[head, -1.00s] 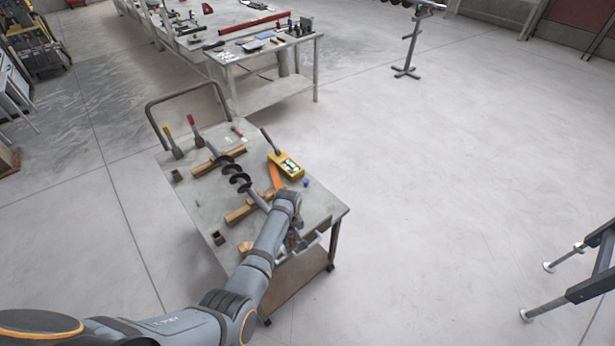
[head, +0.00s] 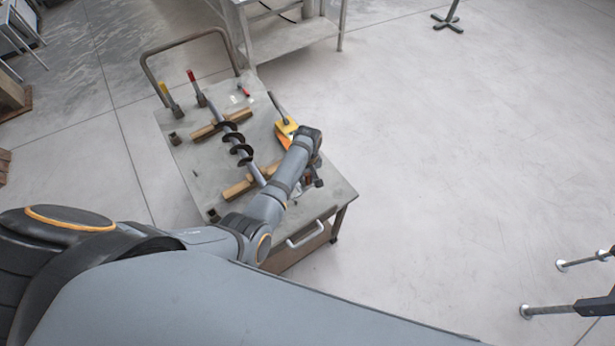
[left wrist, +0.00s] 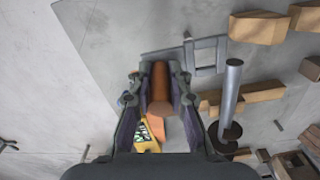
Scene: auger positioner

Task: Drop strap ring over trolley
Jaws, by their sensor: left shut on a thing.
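My left gripper (left wrist: 161,82) is shut on an orange-brown strap ring (left wrist: 160,94), seen as a short roll between the fingers in the left wrist view. In the head view this gripper (head: 312,179) is over the right front part of the grey trolley (head: 328,192), mostly hidden by my own arm. The ring appears above the trolley top; its exact height cannot be told. A flat orange strip (left wrist: 156,127) and a yellow device (left wrist: 145,137) lie below the gripper. My right gripper is not in view.
A dark auger (head: 241,149) lies across wooden blocks (head: 238,188) on the trolley. Red and yellow clamp handles (head: 192,76) stand at its far left. A bent push rail (head: 187,42) rises at the back.

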